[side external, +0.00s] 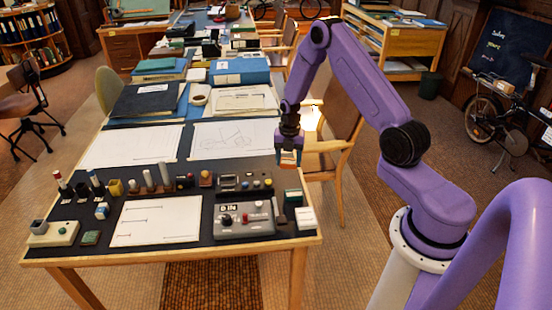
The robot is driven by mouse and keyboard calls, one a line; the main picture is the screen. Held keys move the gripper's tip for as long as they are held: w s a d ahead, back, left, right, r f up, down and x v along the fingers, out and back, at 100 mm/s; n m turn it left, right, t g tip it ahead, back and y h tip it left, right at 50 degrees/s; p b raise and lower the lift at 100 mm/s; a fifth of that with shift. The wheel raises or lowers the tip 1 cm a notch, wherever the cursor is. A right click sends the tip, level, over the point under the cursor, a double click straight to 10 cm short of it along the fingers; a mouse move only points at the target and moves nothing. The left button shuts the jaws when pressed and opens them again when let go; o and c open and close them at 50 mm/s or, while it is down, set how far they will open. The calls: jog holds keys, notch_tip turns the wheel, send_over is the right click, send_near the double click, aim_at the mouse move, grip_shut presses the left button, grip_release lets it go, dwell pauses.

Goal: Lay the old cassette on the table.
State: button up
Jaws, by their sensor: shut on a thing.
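My gripper (289,155) points down at the right edge of the near table (190,252), above the surface. It is shut on a small flat thing, apparently the old cassette (289,160), held upright between the fingers. The cassette shows only as a small teal and brownish patch. Its label and details are too small to read, and the fingers hide part of it. The dark table top lies below and to the left of the gripper.
A grey device (245,219) with knobs, a dark green box (293,196) and a white box (306,218) stand near the right front corner. A row of small bottles and stamps crosses the table. White sheets (158,221) lie flat. A wooden chair (335,125) stands behind the gripper.

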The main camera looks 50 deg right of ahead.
jog(key=shift+s+d+f, duration=0.1)
jog(key=shift+d+f, duration=0.2)
jog(key=shift+f, duration=1.95)
jog(key=shift+f, duration=0.85)
dwell(0.4)
jog(key=o, duration=1.3)
jog(key=shift+r, duration=0.1)
jog(key=shift+r, duration=3.4)
